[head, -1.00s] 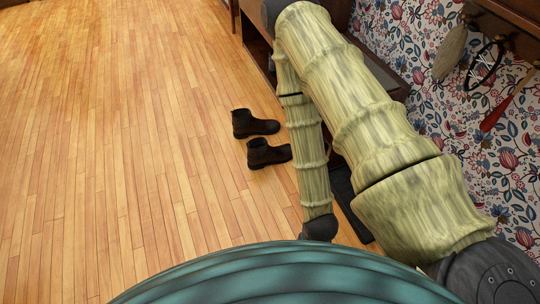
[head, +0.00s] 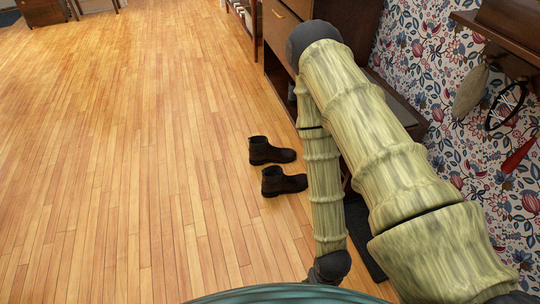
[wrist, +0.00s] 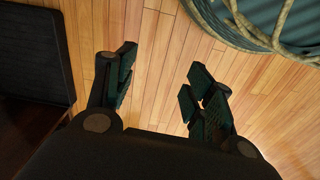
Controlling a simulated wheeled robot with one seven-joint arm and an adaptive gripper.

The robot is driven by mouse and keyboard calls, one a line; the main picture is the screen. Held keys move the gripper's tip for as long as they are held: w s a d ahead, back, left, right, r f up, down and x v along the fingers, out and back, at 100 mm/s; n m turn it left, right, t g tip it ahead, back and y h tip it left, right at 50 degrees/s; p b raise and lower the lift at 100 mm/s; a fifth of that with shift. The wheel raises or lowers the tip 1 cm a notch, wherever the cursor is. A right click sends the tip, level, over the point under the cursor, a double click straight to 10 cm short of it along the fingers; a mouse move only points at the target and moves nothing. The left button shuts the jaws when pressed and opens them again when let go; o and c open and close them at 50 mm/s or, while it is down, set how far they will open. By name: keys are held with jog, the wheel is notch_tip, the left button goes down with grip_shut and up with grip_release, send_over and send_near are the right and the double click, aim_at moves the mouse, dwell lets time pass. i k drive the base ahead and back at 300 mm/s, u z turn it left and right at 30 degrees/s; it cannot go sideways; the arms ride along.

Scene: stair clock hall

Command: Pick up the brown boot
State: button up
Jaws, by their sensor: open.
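Two dark brown ankle boots stand on the wooden floor in the head view, side by side with toes to the right. The farther boot (head: 270,152) and the nearer boot (head: 283,182) look alike, and both are left of my arm. My gripper (wrist: 160,85) shows in the wrist view with its two fingers apart and nothing between them but floor planks beyond. No boot is in the wrist view. In the head view the gripper's fingers are not clearly visible at the lower end of my arm.
Wooden cabinets (head: 284,22) stand behind my arm against a flowered wall. A wall rack (head: 505,40) with hanging things is at the right. A dark mat or tray (head: 362,240) lies by my arm; a dark flat panel (wrist: 35,55) shows in the wrist view. The floor at left is clear.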

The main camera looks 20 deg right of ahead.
aim_at(261, 150)
jog(key=z, duration=0.3)
jog(key=i, duration=1.7)
jog(key=u, duration=0.3)
